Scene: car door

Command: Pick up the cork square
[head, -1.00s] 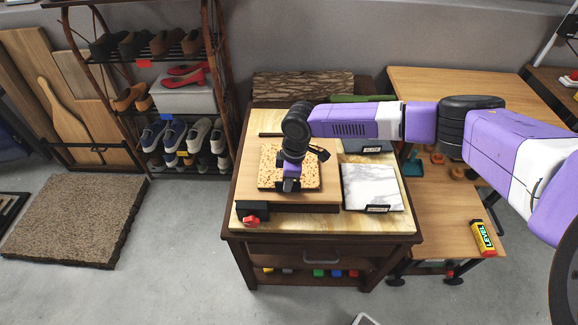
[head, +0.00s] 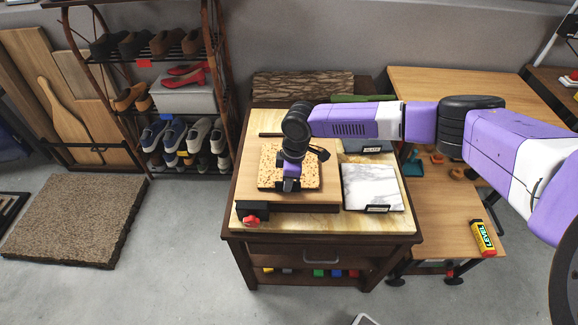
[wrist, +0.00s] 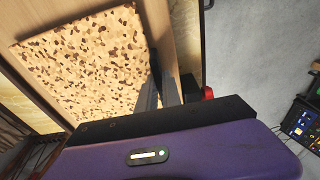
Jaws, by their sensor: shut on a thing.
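The cork square (head: 307,179) is a tan, speckled flat piece. In the head view it lies over a wooden board on the small wooden bench, and my gripper (head: 290,187) is at its near edge. In the wrist view the cork square (wrist: 95,65) fills the upper left, and a dark finger of my gripper (wrist: 155,85) shows at its right edge. My gripper is shut on the cork square. I cannot tell whether the cork is lifted off the board.
A white marble tile (head: 371,186) lies to the right, with a dark slate piece (head: 366,146) behind it. A black clamp with a red knob (head: 251,219) sits at the bench's front left. A lower wooden table with a yellow level (head: 482,238) stands on the right.

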